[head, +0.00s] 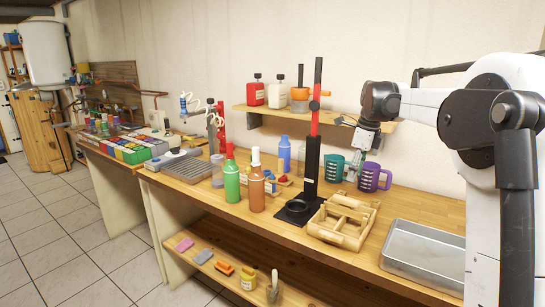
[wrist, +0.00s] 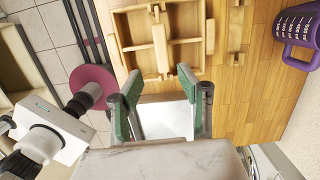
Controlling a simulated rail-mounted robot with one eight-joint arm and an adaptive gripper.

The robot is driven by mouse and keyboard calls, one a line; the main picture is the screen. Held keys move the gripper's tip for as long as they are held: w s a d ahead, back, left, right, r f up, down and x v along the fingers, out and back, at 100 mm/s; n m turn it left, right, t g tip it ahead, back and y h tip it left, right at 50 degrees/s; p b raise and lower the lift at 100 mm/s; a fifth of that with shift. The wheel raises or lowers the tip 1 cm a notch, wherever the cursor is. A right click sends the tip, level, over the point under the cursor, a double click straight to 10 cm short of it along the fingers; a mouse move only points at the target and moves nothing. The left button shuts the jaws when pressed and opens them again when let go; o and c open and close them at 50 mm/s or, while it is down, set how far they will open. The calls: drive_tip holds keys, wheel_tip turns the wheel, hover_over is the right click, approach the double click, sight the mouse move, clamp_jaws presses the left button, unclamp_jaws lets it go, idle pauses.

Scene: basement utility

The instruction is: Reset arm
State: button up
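My gripper (wrist: 159,75) is open, its two green-padded fingers apart with nothing held between them. In the head view my arm reaches in from the right, and my gripper (head: 354,166) hangs above the workbench near the teal and purple mugs, small and partly lost against them. In the wrist view a bright metal tray (wrist: 165,120) shows behind the gap between the fingers. A wooden divided caddy (wrist: 185,22) lies beyond the fingertips, and a purple mug (wrist: 299,28) is at the upper right.
The wooden workbench (head: 425,208) also holds a black-and-red stand (head: 313,150), a green bottle (head: 231,181), a brown bottle (head: 256,187) and a teal mug (head: 334,167). A wall shelf (head: 345,118) is behind. Bare wood lies around the metal tray (head: 425,246).

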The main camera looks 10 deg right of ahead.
drive_tip(key=s+a+r+n+t, duration=0.1)
drive_tip(key=s+a+n, duration=0.25)
drive_tip(key=s, duration=0.25)
drive_tip(key=s+a+r+n+t+h, duration=0.1)
drive_tip(key=s+a+n, duration=0.2)
drive_tip(key=s+n, duration=0.3)
drive_tip(key=s+a+r+n+t, duration=0.1)
drive_tip(key=s+a+n, duration=0.25)
drive_tip(key=s, duration=0.35)
drive_tip(key=s+a+f+n+t, duration=0.1)
drive_tip(key=s+f+n, duration=0.2)
drive_tip(key=s, duration=0.3)
drive_tip(key=s+a+f+n+t, duration=0.1)
drive_tip(key=s+a+f+n, duration=0.1)
drive_tip(key=s+f+n, duration=0.2)
drive_tip(key=s+a+f+n+t, duration=0.1)
drive_tip(key=s+a+f+n, duration=0.1)
drive_tip(key=s+n, duration=0.4)
drive_tip(key=s+f, duration=0.1)
drive_tip(key=s, duration=0.2)
drive_tip(key=shift+s+a+f, duration=0.15)
drive_tip(key=shift+f, duration=0.25)
